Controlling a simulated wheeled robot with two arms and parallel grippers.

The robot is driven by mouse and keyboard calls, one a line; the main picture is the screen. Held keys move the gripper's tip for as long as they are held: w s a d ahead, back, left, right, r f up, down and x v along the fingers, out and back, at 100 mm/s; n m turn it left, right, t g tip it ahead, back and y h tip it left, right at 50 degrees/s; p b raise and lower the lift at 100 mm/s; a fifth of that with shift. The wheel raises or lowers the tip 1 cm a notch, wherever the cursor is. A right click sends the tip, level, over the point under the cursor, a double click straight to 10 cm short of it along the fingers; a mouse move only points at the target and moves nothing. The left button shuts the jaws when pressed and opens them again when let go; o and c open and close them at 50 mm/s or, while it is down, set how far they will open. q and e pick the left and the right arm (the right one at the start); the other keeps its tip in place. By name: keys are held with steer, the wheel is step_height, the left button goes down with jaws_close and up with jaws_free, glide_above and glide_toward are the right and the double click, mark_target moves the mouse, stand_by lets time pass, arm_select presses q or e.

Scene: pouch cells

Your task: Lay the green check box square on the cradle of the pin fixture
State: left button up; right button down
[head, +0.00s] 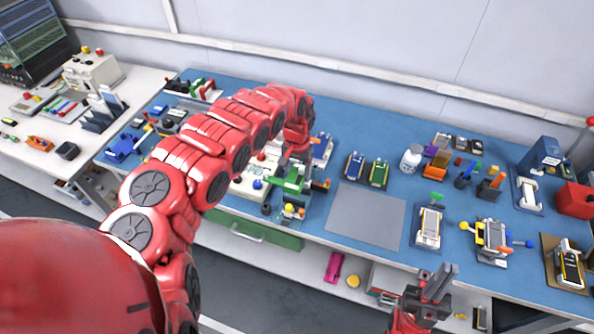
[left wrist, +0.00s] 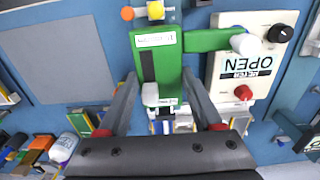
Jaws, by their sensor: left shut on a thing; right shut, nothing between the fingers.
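The green check box (head: 291,183) is between the fingers of my left gripper (head: 297,155) in the head view, near the front edge of the blue table. In the left wrist view the green check box (left wrist: 158,62) has a white label, a dark slot and a green arm reaching right to a white cylinder. My left gripper (left wrist: 165,112) is shut on its near end. What seems to be the pin fixture (head: 291,213) shows partly below it; its cradle is hidden, and I cannot tell whether the box touches it. My right gripper (head: 437,281) is shut and empty at the front edge.
A bare grey mat (head: 365,215) lies to the right. Blue and green cells (head: 367,169), a white bottle (head: 411,158) and a clamp fixture (head: 491,237) stand further right.

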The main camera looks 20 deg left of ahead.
arm_select(q)
steer(key=shift+f+b, duration=2.4)
steer(key=shift+f, duration=1.3)
steer(key=shift+r, duration=0.1)
steer(key=o, duration=1.5)
steer(key=shift+o, duration=0.2)
steer(key=shift+r+p, duration=2.75)
steer(key=shift+r, duration=0.75)
